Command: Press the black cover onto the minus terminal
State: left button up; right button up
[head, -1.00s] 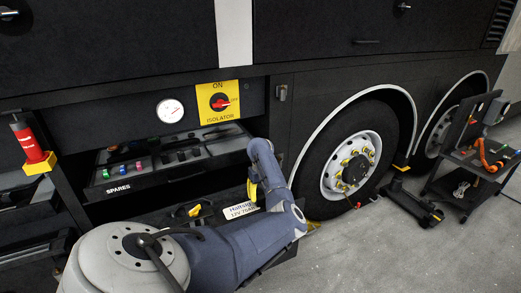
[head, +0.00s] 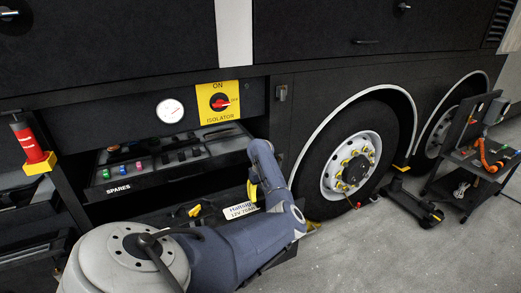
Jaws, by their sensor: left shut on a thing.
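My left arm comes in from the bottom left, and its forearm reaches up in front of the open bay. My left gripper (head: 252,187) is at the wrist end, small and mostly hidden by the arm, low over the battery. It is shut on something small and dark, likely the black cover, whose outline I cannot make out. The battery (head: 240,211), with a white 12V label, sits in the low bay, partly behind the arm. A yellow and black part (head: 194,211) shows at its left. I cannot make out the minus terminal. My right gripper is out of view.
A spares drawer (head: 118,190) with coloured and black pieces is open above the battery. A yellow isolator panel (head: 218,102) and a gauge (head: 170,110) are above. The wheel (head: 345,155) and a tool cart (head: 470,180) are to the right.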

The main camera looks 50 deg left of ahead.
pick_arm(q)
jog(key=shift+f, duration=0.3)
dwell(0.5)
jog(key=o, duration=1.6)
jog(key=shift+o, duration=0.2)
jog(key=shift+r, duration=0.15)
jog(key=shift+r, duration=3.35)
